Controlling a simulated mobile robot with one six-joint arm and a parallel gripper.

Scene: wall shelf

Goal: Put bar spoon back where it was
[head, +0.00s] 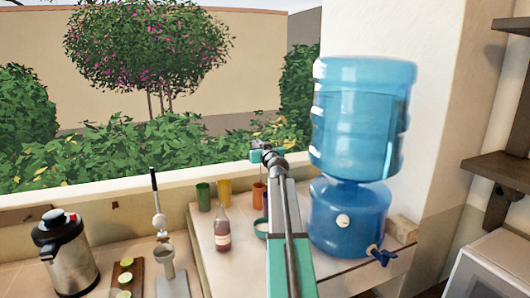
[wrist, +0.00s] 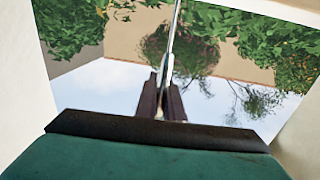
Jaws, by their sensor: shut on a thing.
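In the wrist view, my gripper (wrist: 163,90) is shut on the bar spoon (wrist: 173,38), a thin, shiny metal rod. The spoon runs from between the dark fingers to the top edge of the picture, where it is cut off. In the head view my arm reaches up and away past the counter. Its teal wrist end (head: 257,155) is in front of the window, above the cups. The fingers and the spoon cannot be made out there.
A big blue water dispenser (head: 352,215) stands close right of my arm. Below and left are a red bottle (head: 222,232), a white bowl (head: 261,228), green (head: 203,196), yellow (head: 224,193) and orange (head: 258,196) cups, a lever press (head: 166,262) and a steel flask (head: 67,255).

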